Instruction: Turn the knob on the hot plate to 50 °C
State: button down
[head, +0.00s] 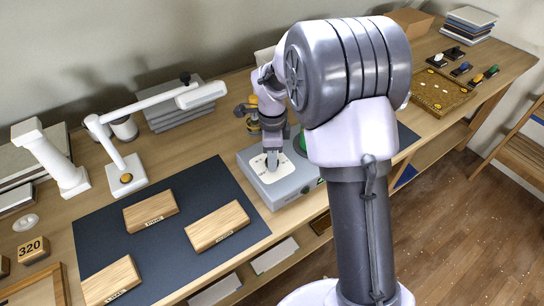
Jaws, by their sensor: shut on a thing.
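The hot plate (285,193) is a grey box on the console, partly hidden behind my arm. Its white dial face (256,163) lies on the top left of the box. My gripper (272,165) points down over the middle of this dial face and is shut on the knob, which the fingers almost wholly hide. The dial's marks and the knob's pointer are too small or covered to read. A round green part shows at the right of the box, partly behind my arm.
A dark mat (150,232) with several wooden blocks (218,226) lies left of the hot plate. A white desk lamp (124,174) and a white column (50,160) stand further left. A brass-coloured object (250,115) stands close behind my gripper. A wooden tray (440,92) lies at the right.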

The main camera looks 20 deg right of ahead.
jog(key=c, duration=0.9)
grip_release()
jog(key=shift+c, duration=0.2)
notch_tip(320, 180, up, 18)
jog(key=p, duration=0.6)
jog(key=shift+f, duration=0.25)
